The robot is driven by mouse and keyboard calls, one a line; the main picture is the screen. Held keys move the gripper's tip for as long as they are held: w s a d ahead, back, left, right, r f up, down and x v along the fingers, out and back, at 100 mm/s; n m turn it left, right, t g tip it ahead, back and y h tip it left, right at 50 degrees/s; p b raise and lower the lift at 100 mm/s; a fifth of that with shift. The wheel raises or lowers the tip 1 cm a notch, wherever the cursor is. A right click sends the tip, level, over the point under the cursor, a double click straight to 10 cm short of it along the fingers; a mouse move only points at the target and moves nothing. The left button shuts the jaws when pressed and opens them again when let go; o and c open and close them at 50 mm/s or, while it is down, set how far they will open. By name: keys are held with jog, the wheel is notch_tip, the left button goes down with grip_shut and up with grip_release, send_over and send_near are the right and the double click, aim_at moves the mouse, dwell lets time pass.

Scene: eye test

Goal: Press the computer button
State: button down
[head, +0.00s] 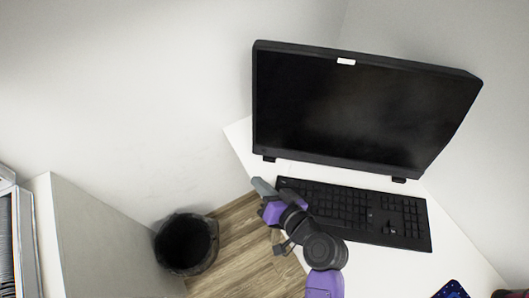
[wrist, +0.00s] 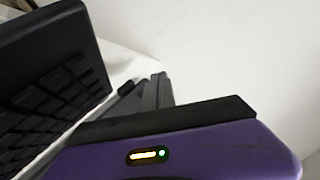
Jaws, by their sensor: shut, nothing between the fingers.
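The computer (head: 360,110) is a large black screen on the white desk, and its screen is dark. My gripper (head: 258,183) is shut and empty, at the desk's left edge, just left of the keyboard and below the screen's lower left corner. I cannot tell whether the fingertips touch anything.
A black keyboard (head: 355,212) lies on the white desk (head: 370,270) in front of the screen, close to my gripper. A dark bin (head: 186,243) stands on the wooden floor to the left. White walls close in behind and at the right. A dark patterned item (head: 452,290) lies at the bottom right.

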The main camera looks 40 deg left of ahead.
aim_at(265, 152)
jog(key=w, duration=0.1)
jog(key=w+a+f+b, duration=0.1)
jog(key=w, duration=0.1)
jog(key=w+a+b, duration=0.1)
jog(key=shift+w+a+f, duration=0.2)
jog(key=shift+w+a, duration=0.05)
jog(key=shift+w, duration=0.1)
jog(key=shift+w+a+b, duration=0.3)
jog(key=shift+w+b, duration=0.3)
jog(key=shift+w, duration=0.05)
dwell(1.3)
jog(key=shift+w+a+b, duration=0.2)
jog(key=shift+w+b, duration=0.15)
jog(key=shift+b, duration=0.05)
jog(key=shift+w+a+f+b, duration=0.15)
jog(key=shift+w+a+b, duration=0.05)
jog(key=shift+w+b, duration=0.2)
dwell(0.7)
jog(key=shift+s+d, duration=0.1)
jog(key=shift+s, duration=0.05)
jog(key=shift+s+d+r+p, duration=0.2)
jog(key=shift+s+d+p, duration=0.1)
jog(key=shift+s+p, duration=0.25)
jog(key=shift+s, duration=0.15)
